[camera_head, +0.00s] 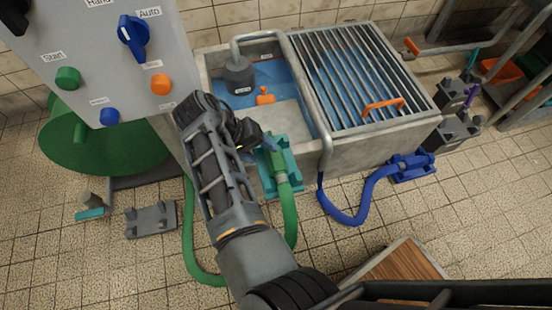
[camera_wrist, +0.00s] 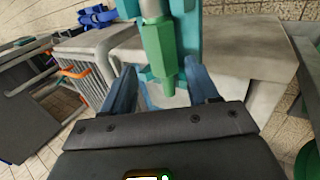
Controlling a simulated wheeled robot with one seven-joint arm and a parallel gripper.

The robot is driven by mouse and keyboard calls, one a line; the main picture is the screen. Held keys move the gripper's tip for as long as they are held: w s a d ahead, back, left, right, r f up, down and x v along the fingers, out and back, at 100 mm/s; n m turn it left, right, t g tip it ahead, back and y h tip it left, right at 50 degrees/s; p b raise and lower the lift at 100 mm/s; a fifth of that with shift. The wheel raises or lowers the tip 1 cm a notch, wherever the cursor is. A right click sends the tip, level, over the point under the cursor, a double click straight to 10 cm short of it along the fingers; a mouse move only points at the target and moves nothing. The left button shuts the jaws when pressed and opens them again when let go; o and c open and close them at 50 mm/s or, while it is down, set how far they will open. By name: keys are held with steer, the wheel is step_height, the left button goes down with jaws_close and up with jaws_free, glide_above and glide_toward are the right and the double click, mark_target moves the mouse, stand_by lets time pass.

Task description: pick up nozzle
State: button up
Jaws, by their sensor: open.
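The green nozzle (camera_head: 279,163) is at the end of a green hose and sits in a teal holder (camera_head: 294,182) at the front wall of the concrete basin. In the wrist view the nozzle (camera_wrist: 161,48) points toward my gripper (camera_wrist: 162,86), with the teal holder (camera_wrist: 189,38) around it. My gripper (camera_head: 268,143) is open, its blue-grey fingers on either side of the nozzle's tip. I see gaps between the fingers and the nozzle. The upper end of the nozzle is partly hidden by my gripper in the head view.
The concrete basin (camera_head: 320,150) has a metal grate (camera_head: 352,75) with an orange handle (camera_head: 384,105). A blue hose (camera_head: 350,217) runs to a blue holder (camera_head: 411,166) on the right. A control panel (camera_head: 110,60) stands left. A wooden-topped box (camera_head: 402,266) is in front; tiled floor lies right.

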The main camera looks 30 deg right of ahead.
mark_target(272, 159)
steer(key=b+x, duration=0.1)
steer(key=x, duration=0.2)
steer(key=b+x, duration=0.1)
steer(key=x, duration=0.1)
steer(key=shift+s+f+b, duration=0.1)
steer(key=shift+f+b, duration=0.25)
steer(key=shift+f, duration=0.1)
steer(key=shift+s+d+f, duration=0.1)
steer(key=shift+d+f, duration=0.15)
steer(key=shift+f, duration=0.1)
steer(key=shift+c, duration=0.2)
steer(key=c, duration=1)
